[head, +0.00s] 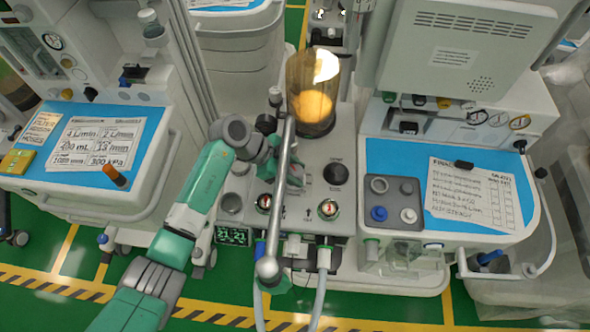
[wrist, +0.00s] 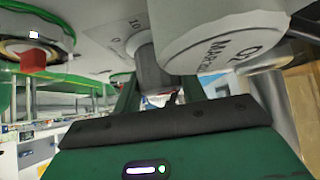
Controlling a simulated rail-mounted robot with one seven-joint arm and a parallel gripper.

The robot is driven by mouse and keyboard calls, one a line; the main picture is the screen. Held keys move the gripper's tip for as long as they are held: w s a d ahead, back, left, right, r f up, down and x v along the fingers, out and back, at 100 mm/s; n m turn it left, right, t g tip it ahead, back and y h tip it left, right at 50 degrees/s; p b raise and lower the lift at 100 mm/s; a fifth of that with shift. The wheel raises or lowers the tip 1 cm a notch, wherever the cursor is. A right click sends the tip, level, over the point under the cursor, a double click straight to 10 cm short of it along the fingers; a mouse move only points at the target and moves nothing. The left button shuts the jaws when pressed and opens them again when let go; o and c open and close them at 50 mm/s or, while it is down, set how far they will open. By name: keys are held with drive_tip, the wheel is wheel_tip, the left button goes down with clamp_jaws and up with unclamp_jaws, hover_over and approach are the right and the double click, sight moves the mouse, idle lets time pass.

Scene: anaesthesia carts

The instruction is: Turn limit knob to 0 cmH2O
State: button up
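In the wrist view a grey knob (wrist: 152,70) stands out from a pale plate with a printed scale. The number 10 and part of another number show beside its base. The two dark green fingers of my gripper (wrist: 160,98) are spread apart, one on each side of the knob. Whether they touch it is not clear. The knob's pointer and its setting are not readable. In the head view my gripper (head: 292,172) is low over the middle machine, partly behind a grey metal pole. The knob cannot be made out there.
A large white cylinder (wrist: 222,38) with printed lettering sits close right of the knob. A grey pole (head: 279,195) crosses in front of my gripper. A clear canister (head: 313,92) stands behind.

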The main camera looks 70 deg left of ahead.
drive_tip(key=c, duration=0.3)
drive_tip(key=shift+r+n+p, duration=0.15)
drive_tip(key=shift+n+p, duration=0.15)
drive_tip(key=shift+p, duration=0.2)
drive_tip(key=n+y+p, duration=0.1)
drive_tip(key=n+p, duration=0.1)
drive_tip(key=shift+d+r+t+y+p, duration=0.1)
drive_tip(key=shift+r+t+y+p, duration=0.05)
drive_tip(key=shift+t+y+p, duration=0.2)
drive_tip(key=n+y+p, duration=0.3)
drive_tip(key=n, duration=0.1)
drive_tip(key=shift+p, duration=0.35)
drive_tip(key=shift+n+y+p, duration=0.85)
drive_tip(key=shift+n+y, duration=0.2)
drive_tip(key=shift+n, duration=0.15)
drive_tip(key=shift+f, duration=0.2)
drive_tip(key=o, duration=1)
drive_tip(key=shift+c, duration=0.2)
drive_tip(key=shift+f, duration=0.1)
